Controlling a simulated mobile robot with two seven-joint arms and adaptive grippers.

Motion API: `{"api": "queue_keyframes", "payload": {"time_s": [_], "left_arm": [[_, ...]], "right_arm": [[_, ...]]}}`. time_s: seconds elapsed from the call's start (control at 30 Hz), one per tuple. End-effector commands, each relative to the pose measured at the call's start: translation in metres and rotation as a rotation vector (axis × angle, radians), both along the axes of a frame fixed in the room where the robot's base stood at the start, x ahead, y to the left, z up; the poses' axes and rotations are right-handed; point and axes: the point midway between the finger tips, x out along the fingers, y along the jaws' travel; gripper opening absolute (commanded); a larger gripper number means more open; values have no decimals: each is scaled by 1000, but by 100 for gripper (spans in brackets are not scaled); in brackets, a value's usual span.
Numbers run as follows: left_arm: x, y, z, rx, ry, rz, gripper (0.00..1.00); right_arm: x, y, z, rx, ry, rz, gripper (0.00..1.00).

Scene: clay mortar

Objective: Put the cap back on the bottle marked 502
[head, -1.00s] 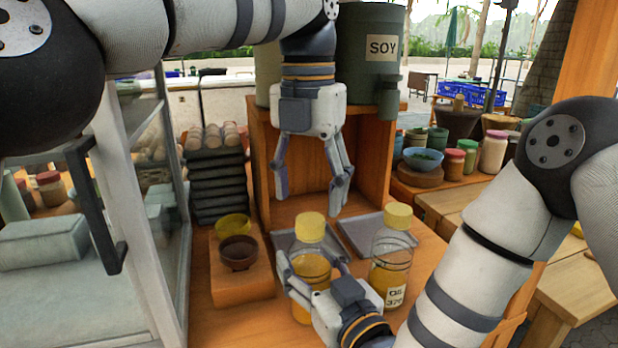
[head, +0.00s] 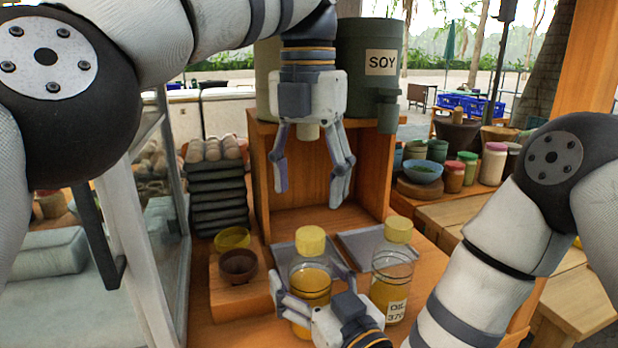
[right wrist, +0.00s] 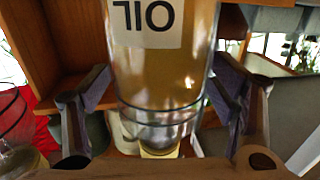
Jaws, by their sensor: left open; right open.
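A clear bottle of yellow oil (head: 310,283) stands upright on the counter with a yellow cap (head: 311,240) on top. My right gripper (head: 312,290) is open with its fingers around this bottle. The right wrist view shows the bottle (right wrist: 165,75) upside down between the spread fingers, with an OIL label; its number is out of view. A second bottle (head: 391,272), also with a yellow cap (head: 398,229), stands to the right, labelled OIL 370. I cannot read 502 anywhere. My left gripper (head: 312,188) is open, pointing down above and behind the first bottle.
An orange wooden box (head: 372,170) stands behind the bottles, with a green SOY container (head: 368,85) on top. Grey flat pieces (head: 365,245) lie behind the bottles.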

Motion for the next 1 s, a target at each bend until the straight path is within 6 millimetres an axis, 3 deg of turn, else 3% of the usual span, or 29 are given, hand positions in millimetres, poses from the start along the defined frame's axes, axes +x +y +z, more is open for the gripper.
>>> {"api": "queue_keyframes", "payload": {"time_s": [0.13,0.4,0.53,0.7,1.0], "left_arm": [[0,0,0,0,0,0,60],[0,0,0,0,0,0,60],[0,0,0,0,0,0,60],[0,0,0,0,0,0,60],[0,0,0,0,0,0,60]], "right_arm": [[-17,-9,-1,-3,3,1,79],[-74,-38,-2,-3,5,1,79],[-93,-48,-2,-1,4,1,79],[-104,-54,-1,0,1,0,79],[-105,-55,0,0,-1,0,79]]}}
